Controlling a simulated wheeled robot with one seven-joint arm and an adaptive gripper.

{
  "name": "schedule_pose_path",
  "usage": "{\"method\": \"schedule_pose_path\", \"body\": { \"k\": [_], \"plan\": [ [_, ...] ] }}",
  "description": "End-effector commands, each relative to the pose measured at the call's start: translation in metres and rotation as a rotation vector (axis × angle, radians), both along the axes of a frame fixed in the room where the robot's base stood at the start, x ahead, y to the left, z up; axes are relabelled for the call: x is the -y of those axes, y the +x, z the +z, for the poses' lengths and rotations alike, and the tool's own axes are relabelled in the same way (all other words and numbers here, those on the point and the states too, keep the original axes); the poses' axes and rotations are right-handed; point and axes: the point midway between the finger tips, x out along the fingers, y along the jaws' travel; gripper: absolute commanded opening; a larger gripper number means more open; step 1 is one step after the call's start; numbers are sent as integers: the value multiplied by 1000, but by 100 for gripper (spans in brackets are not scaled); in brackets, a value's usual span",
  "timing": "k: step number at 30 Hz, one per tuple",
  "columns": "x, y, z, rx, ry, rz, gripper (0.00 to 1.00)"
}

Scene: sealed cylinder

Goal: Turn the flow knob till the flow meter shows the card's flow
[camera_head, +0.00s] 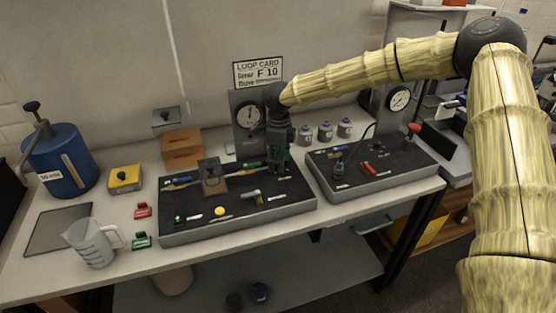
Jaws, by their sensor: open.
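The loop card (258,72) hangs on the back wall and reads "F 10"; its smaller print is blurred. A second round dial (399,98) stands farther right. Which dial is the flow meter, and their readings, I cannot tell. My gripper (279,168) is open and points down over the back right of the left black panel (240,220). The flow knob cannot be picked out; my gripper hides part of the panel there.
A right black panel (400,175) has a red lever (368,167).

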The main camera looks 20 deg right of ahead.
Motion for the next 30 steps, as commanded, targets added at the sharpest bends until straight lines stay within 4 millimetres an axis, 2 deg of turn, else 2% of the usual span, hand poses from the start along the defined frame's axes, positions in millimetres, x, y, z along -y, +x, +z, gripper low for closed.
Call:
{"method": "schedule_pose_path", "body": {
  "k": [4, 8, 18, 22, 30],
  "plan": [
    [-1, 0, 6, 1, 0, 1, 49],
    [-1, 1, 21, 1, 0, 1, 49],
    [-1, 1, 82, 3, 1, 1, 49],
    [-1, 1, 101, 2, 1, 2, 49],
    [-1, 1, 119, 1, 1, 2, 49]
  ]
}}
